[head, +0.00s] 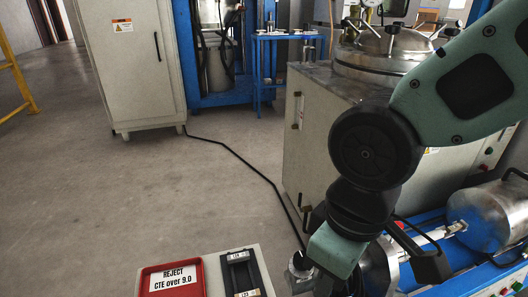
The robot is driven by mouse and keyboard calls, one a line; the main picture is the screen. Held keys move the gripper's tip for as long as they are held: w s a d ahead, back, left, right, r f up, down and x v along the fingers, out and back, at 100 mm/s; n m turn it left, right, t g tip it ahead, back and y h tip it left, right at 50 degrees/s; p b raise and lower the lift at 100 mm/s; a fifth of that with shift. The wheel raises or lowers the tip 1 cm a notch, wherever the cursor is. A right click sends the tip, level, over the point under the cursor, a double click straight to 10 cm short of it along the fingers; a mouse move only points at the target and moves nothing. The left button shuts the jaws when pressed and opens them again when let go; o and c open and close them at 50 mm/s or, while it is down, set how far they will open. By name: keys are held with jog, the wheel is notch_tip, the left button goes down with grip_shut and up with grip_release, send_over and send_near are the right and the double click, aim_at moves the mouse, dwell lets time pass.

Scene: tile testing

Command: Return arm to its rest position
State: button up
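My arm comes in from the right edge of the head view and bends down at a dark round joint. Its lower end reaches the bottom of the view, just right of a small light-topped stand (208,262). My gripper is hard to make out there among dark parts. Its fingertips are not clearly visible, so I cannot tell whether it is open or holds anything.
On the stand are a red tray (196,291) labelled REJECT and a black holder (243,274). A grey machine (318,140) with a metal lid and a blue bench (462,262) with a steel cylinder (492,214) crowd the right. A grey cabinet (127,75) stands behind. The left floor is free.

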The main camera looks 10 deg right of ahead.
notch_tip(320, 180, up, 38)
jog(key=p, duration=3.6)
jog(key=shift+p, duration=0.35)
jog(key=shift+r, duration=0.1)
